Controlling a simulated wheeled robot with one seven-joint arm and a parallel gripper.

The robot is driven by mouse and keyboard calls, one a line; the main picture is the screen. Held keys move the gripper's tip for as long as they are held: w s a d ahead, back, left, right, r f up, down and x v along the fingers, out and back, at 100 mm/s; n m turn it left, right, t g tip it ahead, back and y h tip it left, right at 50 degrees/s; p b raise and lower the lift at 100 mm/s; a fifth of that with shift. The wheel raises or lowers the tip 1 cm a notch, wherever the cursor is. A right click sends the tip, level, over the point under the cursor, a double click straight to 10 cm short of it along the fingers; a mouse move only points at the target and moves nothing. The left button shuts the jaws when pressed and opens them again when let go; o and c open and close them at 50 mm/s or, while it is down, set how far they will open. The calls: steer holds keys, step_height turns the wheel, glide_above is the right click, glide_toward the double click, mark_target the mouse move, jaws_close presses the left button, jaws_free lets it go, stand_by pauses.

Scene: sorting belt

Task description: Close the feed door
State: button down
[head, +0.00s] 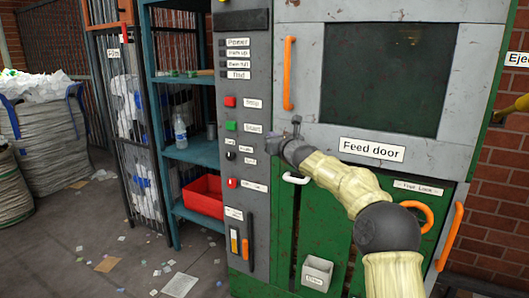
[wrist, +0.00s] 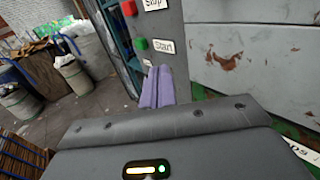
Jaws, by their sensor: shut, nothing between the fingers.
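The feed door (head: 300,60) is a worn grey panel with a dark window, an orange upright handle (head: 289,73) at its left and a "Feed door" label (head: 371,149). It covers the upper front of the green machine. I see no clear gap along its left edge, but its right edge is cut off or unclear. My gripper (head: 296,124) is in front of the door's lower left corner, below the handle. Its purple fingers (wrist: 156,87) are together and empty in the wrist view, beside the grey door panel (wrist: 245,55). Whether they touch the door is unclear.
A grey control column (head: 242,100) with start (head: 231,126) and stop buttons stands left of the door. A teal shelf (head: 200,152) holds a bottle and a red bin (head: 204,194). A green lower door with orange handles (head: 450,235) is below. Litter lies on the floor.

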steer(key=s+b, duration=0.1)
steer(key=s+a+b, duration=0.1)
steer(key=s, duration=0.1)
steer(key=s+a+b, duration=0.1)
steer(key=s, duration=0.1)
steer(key=shift+s+a+b, duration=0.15)
steer(key=shift+b, duration=0.25)
steer(key=shift+f, duration=0.1)
